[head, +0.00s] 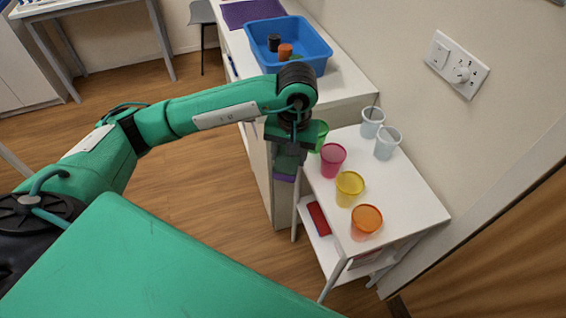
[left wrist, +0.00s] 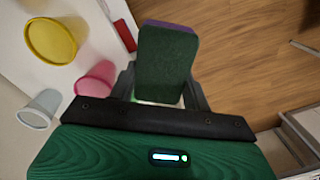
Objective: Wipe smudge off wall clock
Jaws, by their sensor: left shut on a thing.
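My left gripper (head: 288,158) points down beside the small white side table, left of the row of cups. It is shut on a block-shaped eraser (left wrist: 167,65), dark green on its broad face with a purple edge. The eraser's purple edge (head: 285,178) also shows below the fingers in the head view. In the left wrist view the block stands between the two fingers of the left gripper (left wrist: 160,92). No wall clock or smudge can be made out in either view. My right gripper is not in view.
The white side table (head: 414,196) bears green, pink (head: 333,158), yellow (head: 350,187), orange (head: 366,221) and clear cups (head: 387,143). A red item (head: 318,218) lies on its lower shelf. A blue bin (head: 318,48) stands on the counter behind. A socket plate (head: 457,64) is on the wall.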

